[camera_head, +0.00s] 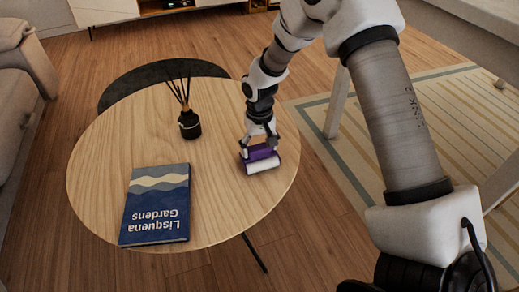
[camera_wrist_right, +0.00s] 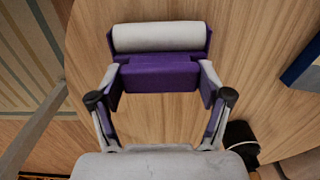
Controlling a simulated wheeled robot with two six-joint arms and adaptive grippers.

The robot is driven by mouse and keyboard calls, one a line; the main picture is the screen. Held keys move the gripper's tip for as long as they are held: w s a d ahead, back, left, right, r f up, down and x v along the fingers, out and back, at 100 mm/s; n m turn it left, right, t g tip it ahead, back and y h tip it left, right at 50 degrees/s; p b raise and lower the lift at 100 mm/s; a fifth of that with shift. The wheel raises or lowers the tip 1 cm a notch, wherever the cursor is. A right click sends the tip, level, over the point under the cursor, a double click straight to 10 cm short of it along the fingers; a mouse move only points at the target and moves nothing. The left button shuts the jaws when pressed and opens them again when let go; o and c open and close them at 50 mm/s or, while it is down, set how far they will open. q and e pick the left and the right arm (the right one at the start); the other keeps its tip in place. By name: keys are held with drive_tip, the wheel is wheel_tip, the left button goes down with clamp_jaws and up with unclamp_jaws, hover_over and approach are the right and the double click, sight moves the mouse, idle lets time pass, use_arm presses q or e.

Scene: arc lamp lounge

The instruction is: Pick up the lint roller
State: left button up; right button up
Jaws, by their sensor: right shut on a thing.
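The lint roller (camera_head: 262,163) has a purple body and a white roll. It lies on the round wooden table (camera_head: 222,205) near its right edge. In the right wrist view the lint roller (camera_wrist_right: 159,38) shows its white roll at the far side and its purple handle part nearer. My right gripper (camera_head: 260,147) reaches down from above and is shut on the purple part. The fingers of the right gripper (camera_wrist_right: 160,86) sit on both sides of it. Whether the roller touches the table is hard to tell. My left gripper is not in view.
A blue book (camera_head: 155,206) lies at the table's front left. A black reed diffuser (camera_head: 189,124) stands left of my right gripper. A sofa (camera_head: 20,85) is at the left, and a striped rug (camera_head: 400,135) is at the right. The table's middle is clear.

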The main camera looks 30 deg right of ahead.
sight(259, 146)
drive_tip(key=shift+r, duration=0.55)
wheel_tip(259, 146, up, 2)
drive_tip(key=shift+r+p, duration=0.15)
drive_tip(key=shift+p, duration=0.7)
drive_tip(key=s+a+r, duration=0.1)
drive_tip(key=s, duration=1.5)
drive_tip(key=shift+a+r+b, duration=0.2)
drive_tip(key=shift+a+b, duration=0.15)
